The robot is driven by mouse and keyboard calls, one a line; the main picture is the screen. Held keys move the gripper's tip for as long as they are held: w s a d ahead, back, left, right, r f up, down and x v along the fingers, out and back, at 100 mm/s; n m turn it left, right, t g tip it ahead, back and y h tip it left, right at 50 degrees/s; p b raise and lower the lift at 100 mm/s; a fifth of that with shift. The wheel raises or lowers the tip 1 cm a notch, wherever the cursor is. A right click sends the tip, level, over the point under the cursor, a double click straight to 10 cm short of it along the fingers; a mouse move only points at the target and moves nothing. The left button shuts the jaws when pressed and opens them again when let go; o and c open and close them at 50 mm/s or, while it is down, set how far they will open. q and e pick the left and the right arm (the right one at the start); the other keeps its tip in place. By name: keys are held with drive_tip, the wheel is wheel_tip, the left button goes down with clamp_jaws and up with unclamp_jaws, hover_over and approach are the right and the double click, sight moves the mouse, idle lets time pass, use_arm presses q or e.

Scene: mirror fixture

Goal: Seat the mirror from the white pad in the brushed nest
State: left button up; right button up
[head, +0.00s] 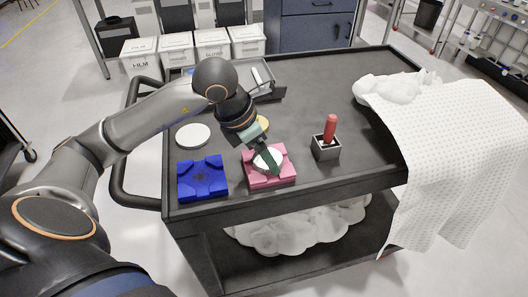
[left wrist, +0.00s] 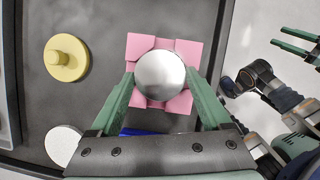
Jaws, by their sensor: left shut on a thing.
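My left gripper (head: 268,163) is shut on the mirror, a round silvery disc (left wrist: 160,74), with one green finger on each side of its rim. The mirror also shows in the head view (head: 262,161). It is over the middle of a pink notched block (head: 283,180); I cannot tell whether it touches the block. The pink block shows around it in the left wrist view (left wrist: 184,48). A white round pad (head: 193,135) lies bare to the left. A blue notched block (head: 203,190) stands left of the pink one. My right gripper (left wrist: 277,37) is open and empty, off the cart, at the right of the left wrist view.
A yellow disc with a knob (left wrist: 66,58) sits behind the pink block. A grey holder (head: 326,152) with a red-handled tool (head: 330,128) stands to the right. A grey tray (head: 270,92) lies at the back. A white cloth (head: 450,140) hangs over the right edge.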

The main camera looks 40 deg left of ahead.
use_arm(q)
drive_tip(key=shift+s+f+b, duration=0.1)
drive_tip(key=shift+f+b, duration=0.15)
drive_tip(key=shift+b, duration=0.05)
idle(0.6)
drive_tip(key=o, duration=1.3)
drive_tip(key=shift+f, duration=0.1)
drive_tip(key=shift+a+r+p, duration=0.1)
drive_tip(key=shift+r+p, duration=0.7)
drive_tip(key=shift+r, duration=0.8)
drive_tip(key=shift+r+p, duration=0.2)
drive_tip(key=shift+p, duration=0.1)
